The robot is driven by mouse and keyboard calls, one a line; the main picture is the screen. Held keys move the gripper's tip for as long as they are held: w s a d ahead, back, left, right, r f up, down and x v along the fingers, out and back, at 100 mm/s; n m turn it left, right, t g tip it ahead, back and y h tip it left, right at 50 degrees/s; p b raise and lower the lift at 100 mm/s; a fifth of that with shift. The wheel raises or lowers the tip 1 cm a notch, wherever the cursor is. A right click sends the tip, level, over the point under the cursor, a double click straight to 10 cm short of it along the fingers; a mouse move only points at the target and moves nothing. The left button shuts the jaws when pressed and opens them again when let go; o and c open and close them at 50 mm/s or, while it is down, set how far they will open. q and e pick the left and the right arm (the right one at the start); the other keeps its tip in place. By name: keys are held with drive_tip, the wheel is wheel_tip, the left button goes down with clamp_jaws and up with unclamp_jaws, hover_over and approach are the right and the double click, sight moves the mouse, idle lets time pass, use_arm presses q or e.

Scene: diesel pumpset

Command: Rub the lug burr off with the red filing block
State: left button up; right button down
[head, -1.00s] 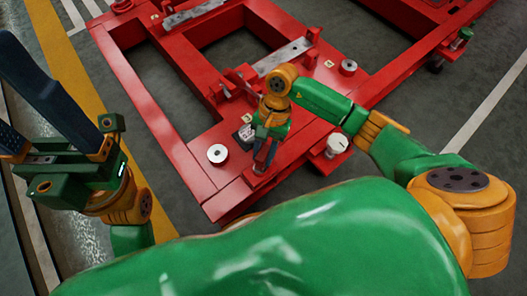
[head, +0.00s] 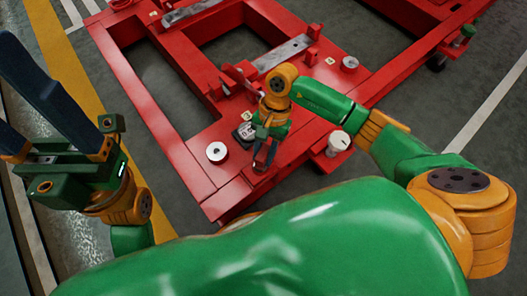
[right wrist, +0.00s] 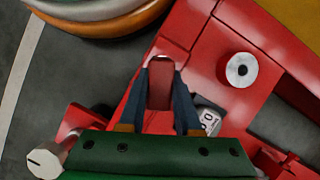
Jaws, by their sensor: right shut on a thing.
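My right gripper (head: 265,158) is shut on the red filing block (right wrist: 160,84), which shows between its two dark fingers in the right wrist view. In the head view the gripper points down over the near corner of the red frame (head: 190,172). The block's lower end is close to the frame; I cannot tell whether it touches. I cannot make out the lug burr in either view. My left gripper (head: 50,115) is open and empty at the left, its dark fingers spread, away from the frame.
A silver ring-shaped piece (head: 217,152) sits on the frame left of my right gripper. A small marked tile (head: 243,132) lies beside the gripper. A white knob (head: 339,141) stands to its right. A grey metal bar (head: 283,53) lies farther back. Grey floor surrounds the frame.

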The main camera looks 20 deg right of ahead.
drive_tip(key=shift+f, duration=0.3)
